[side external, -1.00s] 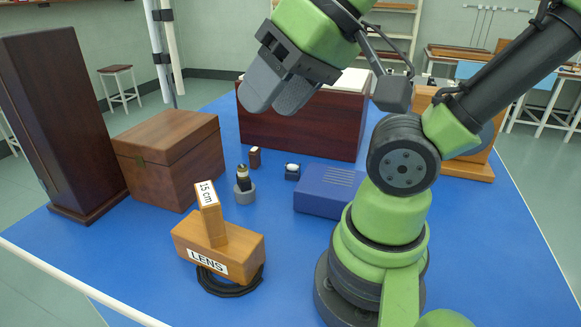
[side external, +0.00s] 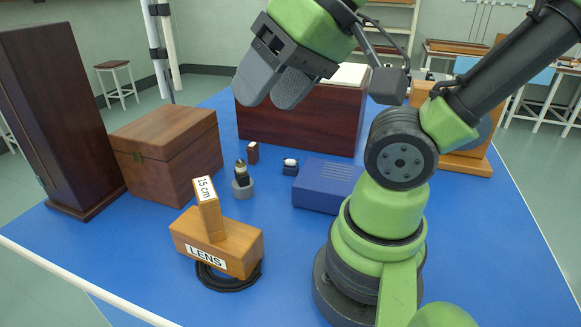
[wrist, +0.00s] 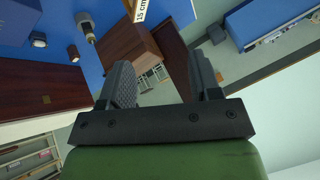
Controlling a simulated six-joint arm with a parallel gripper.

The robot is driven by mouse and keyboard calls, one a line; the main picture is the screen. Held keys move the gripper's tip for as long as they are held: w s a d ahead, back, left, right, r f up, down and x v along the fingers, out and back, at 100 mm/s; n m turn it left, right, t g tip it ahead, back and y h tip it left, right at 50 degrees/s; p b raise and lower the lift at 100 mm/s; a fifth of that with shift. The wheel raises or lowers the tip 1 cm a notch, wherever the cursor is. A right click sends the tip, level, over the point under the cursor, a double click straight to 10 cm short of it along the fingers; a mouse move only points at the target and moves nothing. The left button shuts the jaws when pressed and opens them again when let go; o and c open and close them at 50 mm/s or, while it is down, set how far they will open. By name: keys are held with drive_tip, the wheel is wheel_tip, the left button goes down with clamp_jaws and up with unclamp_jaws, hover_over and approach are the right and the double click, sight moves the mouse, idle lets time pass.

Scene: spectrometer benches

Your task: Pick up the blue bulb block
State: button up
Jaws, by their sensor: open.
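The blue bulb block (side external: 290,170) is a small dark blue block with a white bulb on top. It stands on the blue table between the blue box and the small wooden block. It also shows at the upper left of the wrist view (wrist: 38,42). My gripper (side external: 266,98) is open and empty, raised well above the table. In the side view it appears above and slightly left of the bulb block, in front of the dark red box. In the wrist view the fingers (wrist: 160,78) point away from the bulb block, towards the brown box and the room.
A blue box (side external: 325,186) lies just right of the bulb block. A small wooden block (side external: 252,152) and a lamp on a grey base (side external: 242,188) stand to its left. A dark red box (side external: 300,122) is behind. The LENS block (side external: 220,246) and brown chest (side external: 168,155) are left.

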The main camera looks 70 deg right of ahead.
drive_tip(key=w+d+m+g+h, duration=0.2)
drive_tip(key=w+d+m, duration=0.45)
drive_tip(key=m, duration=0.25)
drive_tip(key=m+g, duration=0.5)
drive_tip(key=m, duration=1.6)
approach(288, 159)
drive_tip(key=shift+a+f, duration=0.3)
drive_tip(key=shift+a, duration=0.15)
wheel_tip(288, 159, down, 4)
drive_tip(key=shift+s+d+f, duration=0.1)
drive_tip(key=shift+d+f, duration=0.05)
drive_tip(key=shift+f, duration=0.1)
drive_tip(key=f, duration=0.5)
drive_tip(key=shift+d+f, duration=0.35)
drive_tip(key=shift+f, duration=0.05)
drive_tip(key=c, duration=1)
